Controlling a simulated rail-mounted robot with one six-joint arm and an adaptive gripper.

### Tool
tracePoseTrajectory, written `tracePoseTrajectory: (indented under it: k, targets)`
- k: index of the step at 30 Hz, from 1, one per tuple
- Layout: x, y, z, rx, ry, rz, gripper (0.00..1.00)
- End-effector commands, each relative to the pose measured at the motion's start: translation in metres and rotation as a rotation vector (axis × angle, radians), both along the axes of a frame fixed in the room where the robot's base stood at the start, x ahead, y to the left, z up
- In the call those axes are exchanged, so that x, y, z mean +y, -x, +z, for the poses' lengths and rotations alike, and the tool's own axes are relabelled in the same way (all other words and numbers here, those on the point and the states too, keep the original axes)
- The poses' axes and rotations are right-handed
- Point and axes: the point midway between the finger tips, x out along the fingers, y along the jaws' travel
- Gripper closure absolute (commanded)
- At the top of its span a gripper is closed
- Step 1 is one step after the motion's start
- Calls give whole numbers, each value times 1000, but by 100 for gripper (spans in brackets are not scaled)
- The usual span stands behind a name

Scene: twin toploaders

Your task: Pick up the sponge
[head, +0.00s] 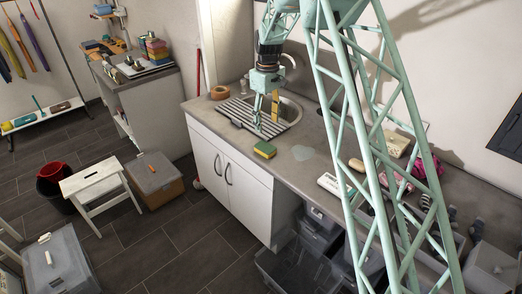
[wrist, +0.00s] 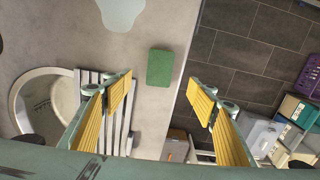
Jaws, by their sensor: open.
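The sponge (head: 265,150) is a small block with a green top and yellow side. It lies on the grey counter near its front edge, just in front of the drainer. In the wrist view the green sponge (wrist: 160,67) lies flat, close to the counter edge, ahead of the fingertips and between their lines. My gripper (head: 267,112) is above the drainer and sink, behind and above the sponge. In the wrist view my gripper (wrist: 160,90) is open, with its yellow-padded fingers wide apart and nothing between them.
A slatted drainer (head: 250,118) lies beside the round sink (head: 290,108). A wet patch (head: 303,153) is on the counter right of the sponge. A white block (head: 330,184) and pink items (head: 395,184) lie further right. White cabinets (head: 228,172) stand below; the counter edge drops to the floor.

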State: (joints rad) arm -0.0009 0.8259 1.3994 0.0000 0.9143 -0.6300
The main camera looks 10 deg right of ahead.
Motion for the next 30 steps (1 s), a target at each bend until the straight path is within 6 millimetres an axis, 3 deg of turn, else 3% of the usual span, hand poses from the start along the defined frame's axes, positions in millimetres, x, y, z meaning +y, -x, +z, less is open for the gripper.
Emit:
tracePoseTrajectory:
  k: [19, 30]
  targets:
    - [0, -3, -11, 2, 0, 5, 47]
    - [0, -3, -50, 5, 0, 5, 47]
